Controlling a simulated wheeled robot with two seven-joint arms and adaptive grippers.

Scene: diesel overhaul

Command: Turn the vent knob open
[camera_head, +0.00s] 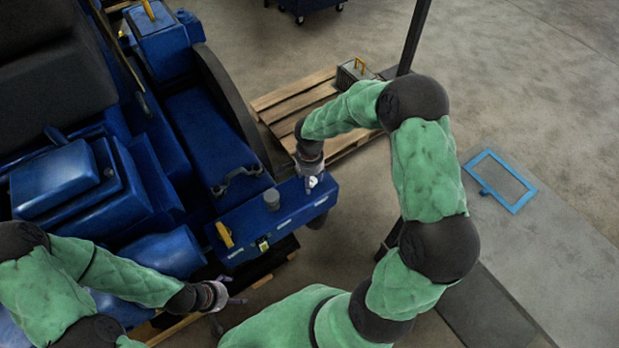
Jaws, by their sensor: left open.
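A blue panel box (290,218) sits at the front of the blue engine. On its top are a short grey round knob (271,199) and a yellow lever (225,234); I cannot tell for sure which is the vent knob. My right gripper (312,184) points down at the right end of the box, right of the grey knob. A small pale part shows at its tips, and whether it touches the box or is open is unclear. My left gripper (234,300) is open and empty, apart from the box, below the yellow lever in the picture.
The blue engine (65,180) fills the left side. A blue-framed panel (500,180) lies on the floor at right. The floor there is mostly free.

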